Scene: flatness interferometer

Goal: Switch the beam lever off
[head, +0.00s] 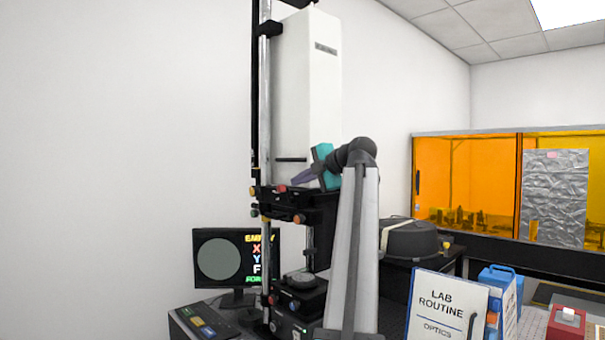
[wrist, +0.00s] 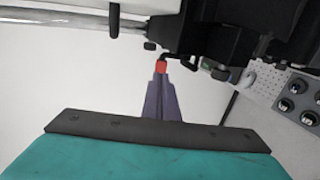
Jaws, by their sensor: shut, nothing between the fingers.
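My gripper (head: 295,180) is shut, with its grey-purple fingers beside the dark stage of the tall white interferometer (head: 308,85). In the wrist view the closed fingertips (wrist: 160,78) point at a small red tip (wrist: 161,66) on a dark bent arm, which looks like the beam lever. The fingertips overlap its lower edge in the picture; I cannot tell whether they touch. In the head view a red knob (head: 282,189) shows just left of and below the fingertips, probably the same part. No label shows the lever's on or off side.
Orange knobs (head: 299,218) sit on the stage below the gripper. A monitor (head: 236,258) and a control panel (head: 204,322) are at lower left. A Lab Routine sign (head: 445,305) and a red-topped box (head: 567,325) stand at lower right. An orange enclosure (head: 470,180) is behind.

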